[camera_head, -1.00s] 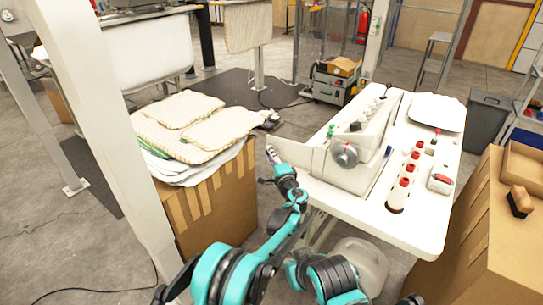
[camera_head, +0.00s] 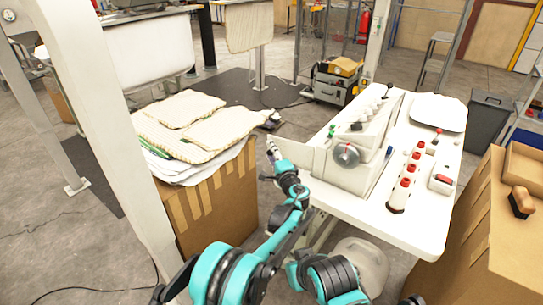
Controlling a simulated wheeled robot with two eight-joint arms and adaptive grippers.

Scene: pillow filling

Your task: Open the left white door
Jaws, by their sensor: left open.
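The left white door (camera_head: 301,156) is a flat white panel at the left end of the white machine (camera_head: 350,160). It stands out to the left from the machine's body, beside the round grey dial. My left gripper (camera_head: 271,150) is at the door's left edge, with its fingertips beside the panel. The gripper is open. I cannot tell whether it touches the door. My right gripper is not in view.
A cardboard box (camera_head: 222,200) topped with stacked pillow covers (camera_head: 190,128) stands close left of my left gripper. The white table (camera_head: 425,215) carries several red-topped spools (camera_head: 404,182). Another cardboard box (camera_head: 480,235) is at the right. A white post (camera_head: 110,130) rises at the left.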

